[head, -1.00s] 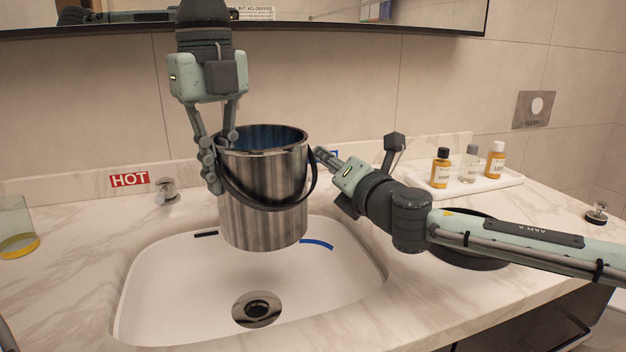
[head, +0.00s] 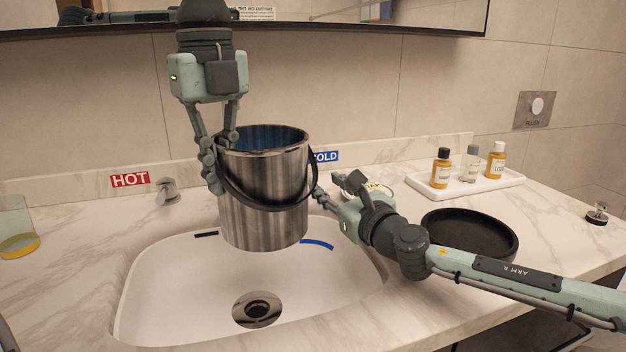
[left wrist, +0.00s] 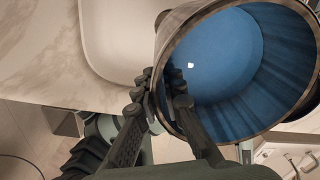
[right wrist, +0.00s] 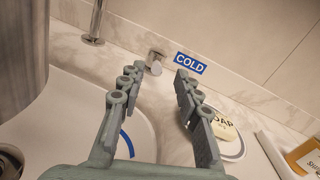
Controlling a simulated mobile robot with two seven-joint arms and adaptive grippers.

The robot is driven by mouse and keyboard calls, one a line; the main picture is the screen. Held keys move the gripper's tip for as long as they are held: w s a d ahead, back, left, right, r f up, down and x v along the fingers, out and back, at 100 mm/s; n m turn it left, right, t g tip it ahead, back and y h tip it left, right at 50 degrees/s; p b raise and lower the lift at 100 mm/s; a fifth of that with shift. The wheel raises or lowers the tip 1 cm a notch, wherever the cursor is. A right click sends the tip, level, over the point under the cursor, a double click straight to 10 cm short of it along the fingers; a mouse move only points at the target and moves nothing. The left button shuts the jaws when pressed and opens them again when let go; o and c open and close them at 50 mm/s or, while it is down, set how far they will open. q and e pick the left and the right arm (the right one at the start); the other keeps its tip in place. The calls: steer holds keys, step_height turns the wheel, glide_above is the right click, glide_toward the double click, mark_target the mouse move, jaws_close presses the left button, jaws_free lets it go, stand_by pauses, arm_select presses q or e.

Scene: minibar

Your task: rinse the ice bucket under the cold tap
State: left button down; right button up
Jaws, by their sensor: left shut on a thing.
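The metal ice bucket (head: 265,195) hangs upright above the sink basin (head: 160,290). Its black handle hangs across its front, and its inside shows blue in the left wrist view (left wrist: 215,65); I cannot tell whether it holds water. My left gripper (head: 222,165) is shut on the bucket's rim at the left. My right gripper (head: 322,195) is right of the bucket, beside the basin. In the right wrist view its fingers (right wrist: 154,85) are apart and empty, with the cold tap's small metal knob (right wrist: 154,64) beyond and between the fingertips. The bucket hides this knob in the head view.
The blue COLD label (right wrist: 190,64) is on the backsplash. A metal post (right wrist: 95,25) stands behind the basin. The hot knob (head: 167,191) is at left. A soap dish (right wrist: 232,148), black round tray (head: 470,235) and bottle tray (head: 465,181) are at right. A glass (head: 15,225) stands far left.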

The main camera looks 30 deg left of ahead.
steer(key=shift+f+x, duration=0.2)
steer(key=shift+x, duration=1.05)
steer(key=shift+f+x, duration=0.2)
steer(key=shift+x, duration=1.05)
steer(key=shift+f+x, duration=0.25)
steer(key=shift+x, duration=1)
jaws_close()
